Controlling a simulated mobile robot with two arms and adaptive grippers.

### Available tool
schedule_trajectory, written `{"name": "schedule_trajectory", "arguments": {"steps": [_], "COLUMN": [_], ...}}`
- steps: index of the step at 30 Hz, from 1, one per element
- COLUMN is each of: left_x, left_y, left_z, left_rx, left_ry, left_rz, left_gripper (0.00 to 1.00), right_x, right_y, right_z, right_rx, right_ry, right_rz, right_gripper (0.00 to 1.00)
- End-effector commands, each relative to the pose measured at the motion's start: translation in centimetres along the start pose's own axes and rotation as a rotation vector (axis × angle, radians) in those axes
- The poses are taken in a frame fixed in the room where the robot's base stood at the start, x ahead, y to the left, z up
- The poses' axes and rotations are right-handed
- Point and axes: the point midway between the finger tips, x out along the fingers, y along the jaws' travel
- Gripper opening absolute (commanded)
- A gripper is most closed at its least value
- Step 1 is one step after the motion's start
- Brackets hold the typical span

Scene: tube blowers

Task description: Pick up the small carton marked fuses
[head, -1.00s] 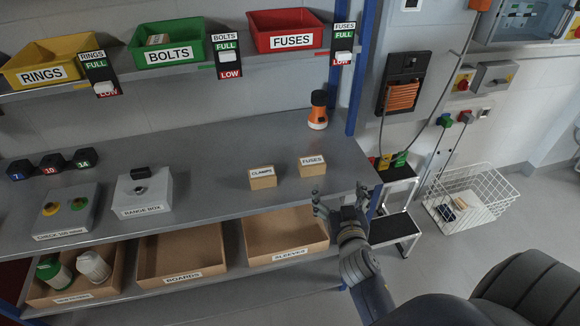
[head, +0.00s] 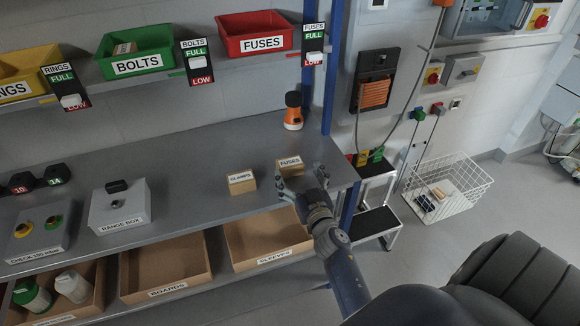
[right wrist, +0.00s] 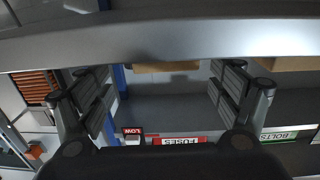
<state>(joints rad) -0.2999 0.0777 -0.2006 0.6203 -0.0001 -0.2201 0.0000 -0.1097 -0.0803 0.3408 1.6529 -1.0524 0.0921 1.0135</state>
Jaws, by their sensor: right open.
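The small carton marked FUSES (head: 290,164) stands on the grey bench near its right end. My right gripper (head: 300,182) is open and empty at the bench's front edge, just in front of this carton; its fingers hide part of the carton's lower front. In the right wrist view, a brown carton (right wrist: 165,67) shows between the open fingers (right wrist: 165,95), partly hidden by the bench edge. A similar carton marked CLAMPS (head: 242,182) stands to the left on the bench. My left gripper is out of view.
The bench edge (right wrist: 160,38) crosses the right wrist view close by. An orange and black lamp-like object (head: 293,112) stands behind the cartons. A range box (head: 120,208) is farther left. Open bins, including SLEEVES (head: 262,258), sit below; a red FUSES bin (head: 262,43) is above.

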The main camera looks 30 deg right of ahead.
Motion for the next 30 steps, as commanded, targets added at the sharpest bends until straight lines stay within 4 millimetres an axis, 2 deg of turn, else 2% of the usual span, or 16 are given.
{"name": "schedule_trajectory", "arguments": {"steps": [5, 14, 23, 24, 30], "left_x": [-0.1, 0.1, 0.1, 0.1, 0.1], "left_y": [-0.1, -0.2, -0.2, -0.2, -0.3], "left_z": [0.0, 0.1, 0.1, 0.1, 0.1], "left_rx": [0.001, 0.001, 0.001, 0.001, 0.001], "left_ry": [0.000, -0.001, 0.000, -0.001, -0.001], "left_rz": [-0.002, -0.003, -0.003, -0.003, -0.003], "left_gripper": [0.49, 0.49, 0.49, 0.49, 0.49], "right_x": [1.2, 5.0, 5.5, 5.5, 5.5], "right_y": [-0.2, -0.7, -0.7, -0.7, -0.7], "right_z": [-0.1, 0.0, 0.0, 0.0, 0.0], "right_rx": [-0.001, -0.001, -0.001, -0.001, -0.001], "right_ry": [0.001, 0.000, -0.001, -0.001, -0.001], "right_rz": [0.001, 0.001, 0.000, 0.000, 0.000], "right_gripper": [0.86, 0.86, 0.86, 0.84, 0.38]}}
